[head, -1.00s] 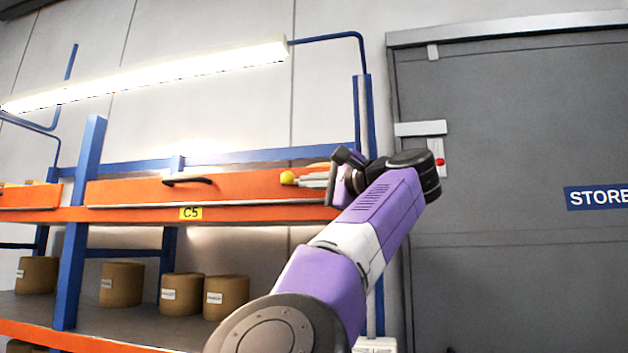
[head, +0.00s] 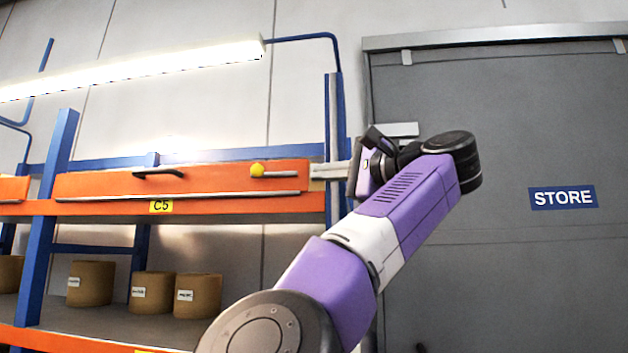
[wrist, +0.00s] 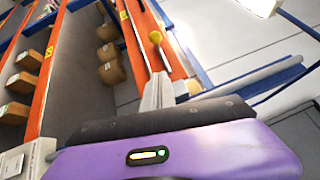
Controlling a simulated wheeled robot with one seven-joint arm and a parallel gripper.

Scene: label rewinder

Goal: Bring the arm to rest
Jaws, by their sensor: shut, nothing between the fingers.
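My gripper (head: 314,172) is shut and empty, with its pale fingers pointing left at the right end of the orange drawer front. In the wrist view its closed fingers (wrist: 160,80) point at the lever with a yellow knob (wrist: 155,37). In the head view this yellow knob (head: 257,170) is on a thin metal rod in front of the orange panel, left of the fingertips. A gap shows between knob and fingers. My purple and white arm is raised and bent, its elbow at the lower middle and its wrist at the right.
A lit lamp (head: 130,70) hangs above. A grey door with a STORE sign (head: 563,197) is behind at right.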

